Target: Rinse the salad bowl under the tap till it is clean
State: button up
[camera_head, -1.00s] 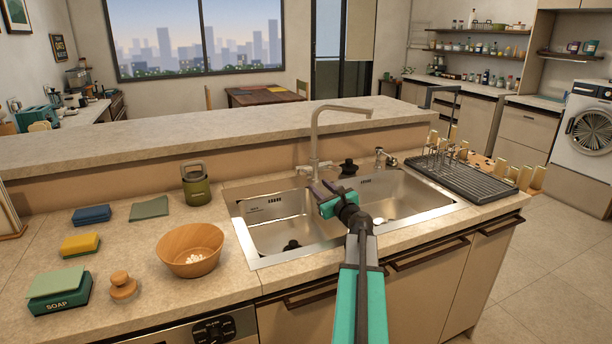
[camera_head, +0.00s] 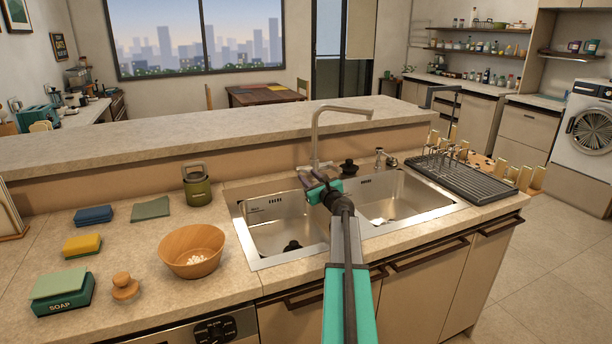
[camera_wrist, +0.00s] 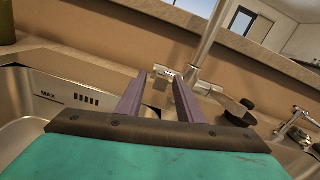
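The salad bowl (camera_head: 178,262) is a wooden bowl standing upright on the counter left of the sink, with small white bits in its bottom. The tap (camera_head: 315,135) is a tall metal column with a bent spout, behind the double sink (camera_head: 262,262). No water shows from the spout. My gripper (camera_head: 310,176) is over the sink at the tap's base, away from the bowl. In the wrist view my gripper (camera_wrist: 158,84) has its two fingers apart. The lower part of the tap (camera_wrist: 206,45) shows beyond and between them; contact cannot be told.
Sponges (camera_head: 82,244), a soap box (camera_head: 62,294), a wooden knob-like object (camera_head: 125,288), a green cloth (camera_head: 150,208) and a green canister (camera_head: 197,187) stand around the bowl. A dish rack (camera_head: 465,180) is right of the sink. A raised ledge (camera_head: 200,142) runs behind.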

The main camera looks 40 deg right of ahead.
aim_at(304, 174)
jog(key=shift+x, duration=1.4)
jog(key=shift+c, duration=0.4)
grip_shut()
